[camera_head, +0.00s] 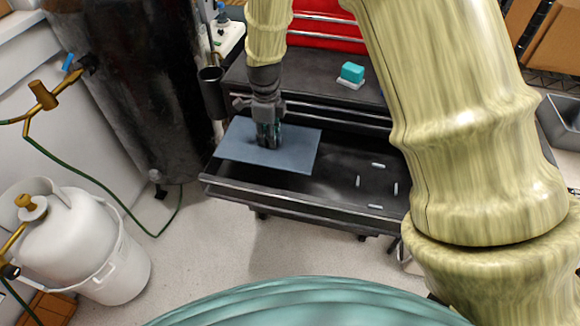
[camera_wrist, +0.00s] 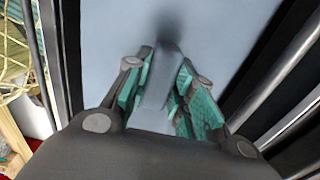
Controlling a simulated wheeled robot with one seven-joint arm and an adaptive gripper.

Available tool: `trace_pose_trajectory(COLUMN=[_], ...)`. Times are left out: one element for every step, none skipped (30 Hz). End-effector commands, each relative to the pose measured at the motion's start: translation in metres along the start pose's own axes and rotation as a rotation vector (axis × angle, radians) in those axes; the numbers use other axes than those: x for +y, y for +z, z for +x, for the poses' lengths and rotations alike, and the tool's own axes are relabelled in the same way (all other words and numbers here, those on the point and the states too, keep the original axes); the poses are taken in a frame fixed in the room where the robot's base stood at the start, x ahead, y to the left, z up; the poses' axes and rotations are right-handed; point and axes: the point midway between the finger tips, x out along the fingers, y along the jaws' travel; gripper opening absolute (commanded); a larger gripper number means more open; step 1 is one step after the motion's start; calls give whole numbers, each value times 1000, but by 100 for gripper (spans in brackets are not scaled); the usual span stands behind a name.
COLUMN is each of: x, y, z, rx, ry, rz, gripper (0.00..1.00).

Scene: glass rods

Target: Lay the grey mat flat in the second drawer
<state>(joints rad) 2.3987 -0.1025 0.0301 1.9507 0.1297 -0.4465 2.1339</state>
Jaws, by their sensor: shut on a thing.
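The grey mat (camera_head: 295,155) is a flat blue-grey rectangle over the left part of an open black drawer (camera_head: 335,190). Its left end reaches to about the drawer's left side. My gripper (camera_head: 268,145) points down at the mat's middle and is shut on a raised part of it. In the wrist view the mat (camera_wrist: 220,40) fills the space beyond my gripper (camera_wrist: 160,100), whose green pads close on a raised grey piece between them. I cannot tell whether the mat touches the drawer floor.
Several small pale rods (camera_head: 378,165) lie on the right side of the drawer floor. A black cup (camera_head: 212,88) is at the left, beside a dark cylinder (camera_head: 130,90). A white tank (camera_head: 70,240) stands on the floor.

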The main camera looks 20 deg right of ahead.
Motion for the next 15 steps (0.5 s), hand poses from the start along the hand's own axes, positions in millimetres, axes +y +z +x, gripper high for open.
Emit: trace_pose_trajectory(x=[0,0,0,0,0,0,0,0,0,0,0,0,0,0,0], y=[0,0,0,0,0,0,0,0,-1,-1,-1,0,0,0,0], z=[4,8,13,17,22,28,32,36,41,45,48,50,52,54,55], rx=[1,1,1,1,1,2,2,1,2,2,1,1,0,0,0], ry=[2,2,3,3,4,4,3,3,3,3,2,1,0,0,0], rz=[5,7,7,7,7,7,7,7,7,6,6,6,6,6,6], gripper=[0,0,0,0,0,0,0,0,0,0,0,0,0,0,0])
